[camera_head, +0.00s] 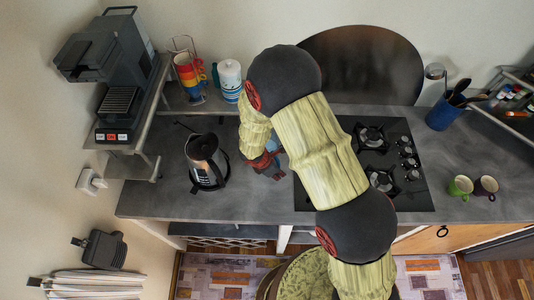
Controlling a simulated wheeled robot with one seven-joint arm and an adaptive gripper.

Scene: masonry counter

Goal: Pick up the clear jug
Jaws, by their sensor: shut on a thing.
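My gripper (265,162) is low over the counter, left of the cooktop, partly covered by my own arm. It is shut on the clear jug (274,146). Only a small bluish, see-through part of the jug shows beside the fingers. The rest is hidden behind my arm and gripper. I cannot tell whether the jug touches the counter or is raised off it.
A metal and black kettle (207,160) stands left of my gripper. A black cooktop (400,190) lies to the right. Stacked coloured cups (188,72) and a white-blue canister (230,80) stand behind. Green (460,187) and purple (486,186) mugs stand far right.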

